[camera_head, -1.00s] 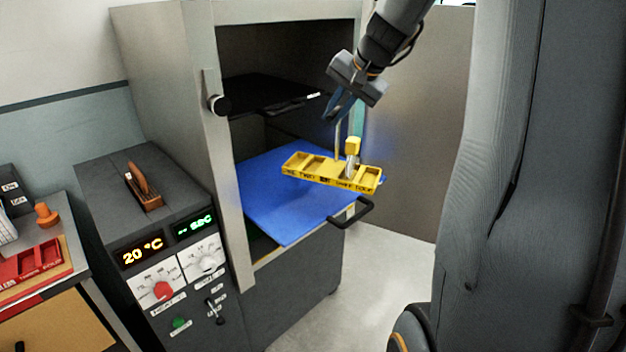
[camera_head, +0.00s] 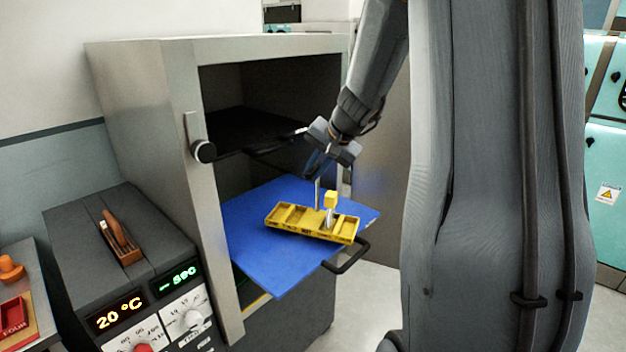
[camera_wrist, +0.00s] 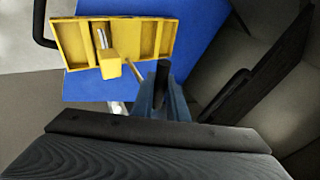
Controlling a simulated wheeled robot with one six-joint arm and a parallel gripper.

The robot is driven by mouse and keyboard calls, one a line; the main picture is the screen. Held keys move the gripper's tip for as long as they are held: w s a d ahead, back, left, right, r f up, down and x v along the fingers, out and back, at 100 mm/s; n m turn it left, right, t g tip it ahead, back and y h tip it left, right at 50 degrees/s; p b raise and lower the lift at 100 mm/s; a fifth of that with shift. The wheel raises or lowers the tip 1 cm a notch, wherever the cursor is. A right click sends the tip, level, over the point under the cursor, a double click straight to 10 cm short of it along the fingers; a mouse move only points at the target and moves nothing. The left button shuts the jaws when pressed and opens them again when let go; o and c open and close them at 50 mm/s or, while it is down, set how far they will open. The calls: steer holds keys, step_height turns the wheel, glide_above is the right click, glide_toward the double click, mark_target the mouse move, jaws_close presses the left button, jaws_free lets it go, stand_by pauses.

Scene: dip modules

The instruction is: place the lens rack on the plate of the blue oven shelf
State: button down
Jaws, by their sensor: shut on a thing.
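The yellow lens rack (camera_head: 290,216) has several compartments and a small yellow block on a post (camera_head: 330,199). In the head view it is over the blue oven shelf plate (camera_head: 262,268), near the front right. I cannot tell whether it touches the plate or hangs just above it. My gripper (camera_head: 318,180) is above the rack and shut on its thin upright rod. In the wrist view the rack (camera_wrist: 70,42) lies across the blue plate (camera_wrist: 205,35), and the gripper (camera_wrist: 155,90) shows at the lower middle.
A dark upper shelf (camera_head: 245,130) sits above the plate inside the oven (camera_head: 190,120). A black handle (camera_head: 352,258) sticks out at the plate's front. A control box (camera_head: 100,245) stands at the left.

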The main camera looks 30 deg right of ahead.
steer(key=shift+f, duration=1.15)
steer(key=c, duration=1.7)
jaws_free()
steer(key=shift+c, duration=0.2)
steer(key=b+v, duration=0.1)
steer(key=v, duration=1.1)
steer(key=s+a+f+n+g+h, duration=0.1)
steer(key=s+a+f+n+g, duration=0.4)
steer(key=s+a+f+n, duration=0.5)
steer(key=s+a+f, duration=0.6)
steer(key=a+f, duration=0.1)
steer(key=a, duration=0.2)
steer(key=shift+f+h, duration=0.25)
steer(key=shift+h, duration=0.15)
